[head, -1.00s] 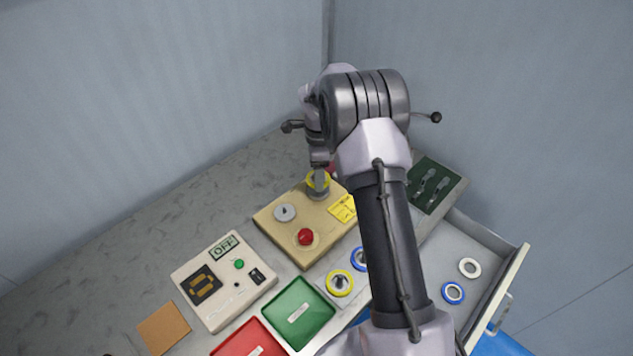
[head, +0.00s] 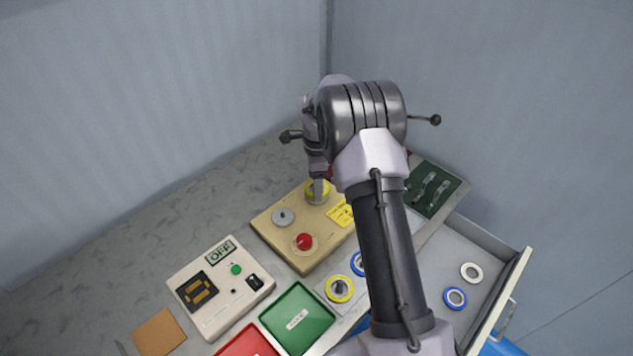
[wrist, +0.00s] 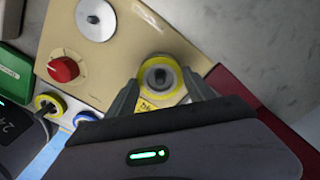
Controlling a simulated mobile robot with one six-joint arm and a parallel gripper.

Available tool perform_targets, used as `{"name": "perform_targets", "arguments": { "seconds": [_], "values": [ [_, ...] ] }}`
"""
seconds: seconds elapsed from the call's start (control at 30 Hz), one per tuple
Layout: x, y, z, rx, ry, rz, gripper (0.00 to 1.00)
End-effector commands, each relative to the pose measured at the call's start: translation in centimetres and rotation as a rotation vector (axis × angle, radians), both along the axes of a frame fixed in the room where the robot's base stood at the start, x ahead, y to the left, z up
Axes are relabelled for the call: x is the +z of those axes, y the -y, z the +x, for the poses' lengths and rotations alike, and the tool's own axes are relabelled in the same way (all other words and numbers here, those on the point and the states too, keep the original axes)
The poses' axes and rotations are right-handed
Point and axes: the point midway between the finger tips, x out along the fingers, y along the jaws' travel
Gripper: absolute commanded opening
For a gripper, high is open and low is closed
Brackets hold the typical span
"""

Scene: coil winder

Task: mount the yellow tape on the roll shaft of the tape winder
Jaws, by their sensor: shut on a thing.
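My gripper (wrist: 161,84) is shut on this tape, a finger on each side. The roll shaft is not clearly distinguishable under the tape, and I cannot tell how far down the tape sits. My arm hides part of the winder in the head view.
Another yellow-rimmed roll (head: 340,289) and a blue one (head: 358,263) lie in front of the winder. A green tray (head: 298,318), a red tray (head: 247,341) and a control box (head: 220,290) are at the left. An open drawer (head: 487,310) holds a blue and a white ring.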

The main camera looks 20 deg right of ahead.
Motion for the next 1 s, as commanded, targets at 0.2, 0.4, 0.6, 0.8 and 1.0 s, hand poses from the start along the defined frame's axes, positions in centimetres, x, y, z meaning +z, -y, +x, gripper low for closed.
{"name": "perform_targets", "arguments": {
  "seconds": [0.2,0.4,0.6,0.8,1.0],
  "values": [
    [-0.8,0.0,0.0,0.000,0.000,0.000,0.23],
    [-1.2,0.0,0.0,0.000,0.000,0.000,0.65],
    [-1.1,0.0,0.0,0.000,0.000,0.000,0.87],
    [-1.0,0.0,0.0,0.000,0.000,0.000,0.87],
    [3.1,0.0,0.1,0.001,0.004,-0.001,0.87]
  ]
}}
